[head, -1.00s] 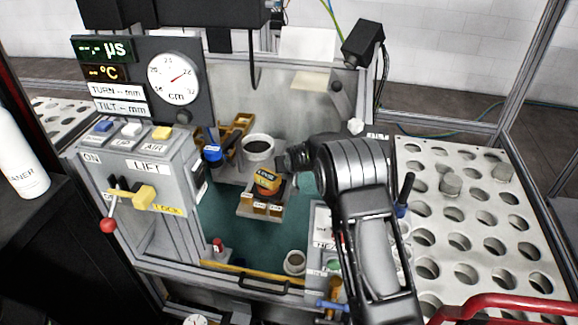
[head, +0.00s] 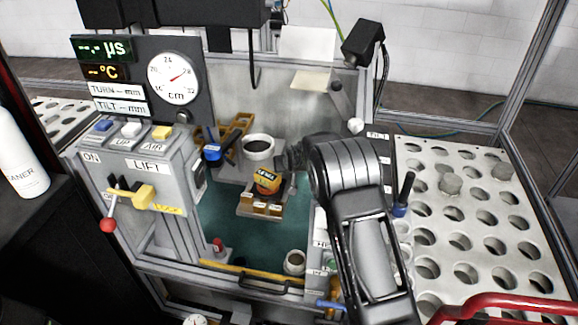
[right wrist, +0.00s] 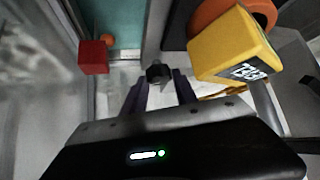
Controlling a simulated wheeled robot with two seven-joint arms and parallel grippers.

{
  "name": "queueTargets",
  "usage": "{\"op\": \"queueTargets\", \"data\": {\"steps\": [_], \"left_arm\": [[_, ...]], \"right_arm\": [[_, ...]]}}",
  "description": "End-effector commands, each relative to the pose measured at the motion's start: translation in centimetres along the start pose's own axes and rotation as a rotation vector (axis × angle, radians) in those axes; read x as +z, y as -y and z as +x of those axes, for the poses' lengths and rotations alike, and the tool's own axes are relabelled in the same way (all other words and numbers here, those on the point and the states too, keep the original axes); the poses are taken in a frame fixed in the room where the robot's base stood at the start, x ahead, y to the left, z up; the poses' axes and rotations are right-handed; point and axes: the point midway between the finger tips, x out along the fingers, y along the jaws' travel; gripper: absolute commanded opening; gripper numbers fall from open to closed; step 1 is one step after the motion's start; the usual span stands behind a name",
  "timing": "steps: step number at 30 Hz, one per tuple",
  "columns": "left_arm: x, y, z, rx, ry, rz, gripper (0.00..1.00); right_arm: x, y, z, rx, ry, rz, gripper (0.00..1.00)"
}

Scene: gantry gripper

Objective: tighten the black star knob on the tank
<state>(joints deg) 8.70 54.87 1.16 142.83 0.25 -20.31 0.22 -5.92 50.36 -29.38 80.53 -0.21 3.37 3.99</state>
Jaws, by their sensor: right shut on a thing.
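In the right wrist view, a small dark knob (right wrist: 158,72) sits between the fingertips of my right gripper (right wrist: 161,86). I take it for the black star knob; its star shape is not clear. The gripper is shut on it. A yellow block with a black-and-white label (right wrist: 232,46) stands just right of the fingers, above an orange round part. In the head view, my right arm reaches in from the lower right over the tank (head: 225,222). Its wrist hides most of the knob area beside the labelled yellow-orange part (head: 266,181). My left gripper is not in view.
A red block (right wrist: 94,57) stands left of the fingers in the wrist view. The lift panel (head: 150,168), with a yellow handle and red-ball lever, is left of the tank. A perforated plate (head: 480,225) lies right. A black camera-like box (head: 362,42) overhangs the back.

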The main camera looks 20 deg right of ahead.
Motion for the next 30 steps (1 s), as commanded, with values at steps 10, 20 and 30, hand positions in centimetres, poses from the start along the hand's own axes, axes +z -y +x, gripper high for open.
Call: {"op": "queueTargets", "data": {"steps": [10,20,30], "left_arm": [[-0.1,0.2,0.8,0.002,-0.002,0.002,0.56],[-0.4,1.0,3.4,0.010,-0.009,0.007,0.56],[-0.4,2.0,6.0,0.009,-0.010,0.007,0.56]], "right_arm": [[0.1,0.5,0.1,0.120,-0.003,0.111,0.00],[0.2,0.8,0.5,0.327,-0.006,0.319,0.00],[-0.2,0.8,0.4,0.535,-0.005,0.533,0.00]]}}
